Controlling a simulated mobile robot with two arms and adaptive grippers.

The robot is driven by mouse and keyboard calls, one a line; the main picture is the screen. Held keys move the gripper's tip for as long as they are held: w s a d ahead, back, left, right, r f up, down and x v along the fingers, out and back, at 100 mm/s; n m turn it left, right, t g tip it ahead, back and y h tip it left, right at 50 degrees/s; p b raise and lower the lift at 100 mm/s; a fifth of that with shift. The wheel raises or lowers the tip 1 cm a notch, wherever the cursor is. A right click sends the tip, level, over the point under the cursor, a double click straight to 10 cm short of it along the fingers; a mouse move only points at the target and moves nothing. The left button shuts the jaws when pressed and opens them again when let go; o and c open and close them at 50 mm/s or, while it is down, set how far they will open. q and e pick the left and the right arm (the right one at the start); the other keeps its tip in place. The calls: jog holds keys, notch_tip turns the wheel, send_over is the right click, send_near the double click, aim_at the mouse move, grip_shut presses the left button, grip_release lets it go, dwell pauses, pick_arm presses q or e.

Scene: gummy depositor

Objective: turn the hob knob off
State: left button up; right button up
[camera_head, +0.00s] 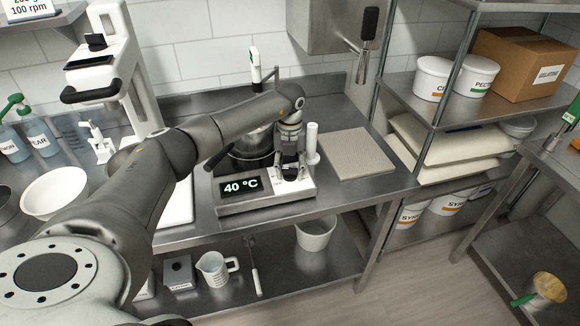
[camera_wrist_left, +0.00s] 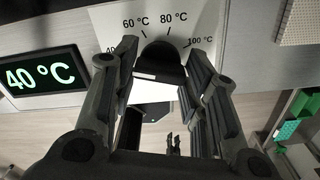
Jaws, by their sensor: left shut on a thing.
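The hob (camera_head: 235,207) stands on the steel counter with a pot (camera_head: 250,150) on it. Its display (camera_head: 241,185) reads 40 °C, and the display also shows in the left wrist view (camera_wrist_left: 42,76). The dark hob knob (camera_wrist_left: 161,62) sits on a pale dial plate marked 60, 80 and 100 °C, with another mark partly hidden. My left gripper (camera_head: 291,168) is at the hob's front right. In the left wrist view its fingers (camera_wrist_left: 164,58) are on both sides of the knob and shut on it. The knob's setting is unclear. My right gripper is not seen.
A beige square board (camera_head: 358,154) lies right of the hob. A white stand mixer-like device (camera_head: 105,65) and a white bowl (camera_head: 55,192) are at the left. A shelf with tubs and a cardboard box (camera_head: 520,65) stands at the right.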

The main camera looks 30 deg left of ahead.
aim_at(291, 169)
pick_arm(q)
jog(key=n, duration=0.4)
jog(key=shift+r+n+p, duration=0.1)
jog(key=shift+n+p, duration=0.5)
jog(key=shift+n, duration=1.6)
jog(key=o, duration=1)
notch_tip(291, 169, up, 12)
